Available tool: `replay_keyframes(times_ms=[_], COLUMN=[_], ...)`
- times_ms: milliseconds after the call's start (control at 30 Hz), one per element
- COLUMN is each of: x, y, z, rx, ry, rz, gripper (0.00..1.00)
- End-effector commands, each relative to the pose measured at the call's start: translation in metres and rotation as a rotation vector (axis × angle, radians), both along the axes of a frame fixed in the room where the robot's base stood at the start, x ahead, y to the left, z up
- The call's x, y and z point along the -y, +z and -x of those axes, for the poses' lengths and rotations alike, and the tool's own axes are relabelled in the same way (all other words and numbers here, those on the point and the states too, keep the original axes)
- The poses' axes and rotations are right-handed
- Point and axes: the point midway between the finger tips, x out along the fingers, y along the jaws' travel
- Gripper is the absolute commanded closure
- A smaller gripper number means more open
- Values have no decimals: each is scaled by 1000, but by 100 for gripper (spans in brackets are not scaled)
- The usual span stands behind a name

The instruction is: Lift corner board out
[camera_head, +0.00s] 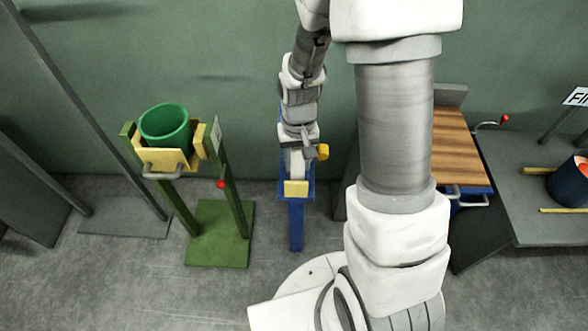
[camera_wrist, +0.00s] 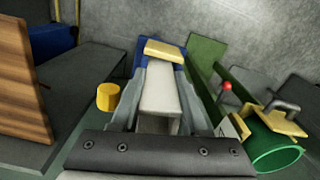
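A pale grey-white board with an angled profile, likely the corner board (camera_wrist: 161,92), stands in a narrow blue stand (camera_head: 296,221). A yellow block (camera_wrist: 165,50) sits at the stand's front, and a yellow knob (camera_wrist: 107,96) is at its side. In the head view the board (camera_head: 297,164) shows just below my wrist. My gripper (camera_wrist: 165,78) is over the stand, with one grey finger on each side of the board. I cannot tell whether the fingers press on it. The board's lower end is hidden in the stand.
A green stand (camera_head: 220,232) with a yellow cradle, green cup (camera_head: 165,129) and red-knobbed lever (camera_head: 221,184) is close on the left. A wooden-topped bench (camera_head: 460,146) and a grey table (camera_head: 540,205) are on the right. A green wall (camera_head: 235,60) is behind.

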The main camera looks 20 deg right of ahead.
Motion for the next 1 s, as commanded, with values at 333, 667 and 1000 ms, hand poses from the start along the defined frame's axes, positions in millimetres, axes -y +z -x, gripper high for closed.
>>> replay_keyframes(times_ms=[333, 667, 1000], x=[0, 0, 0], y=[2, 27, 54], z=[0, 0, 0], rx=[1, 1, 1], ry=[0, 0, 0], rz=[0, 0, 0], gripper=[100, 100, 100])
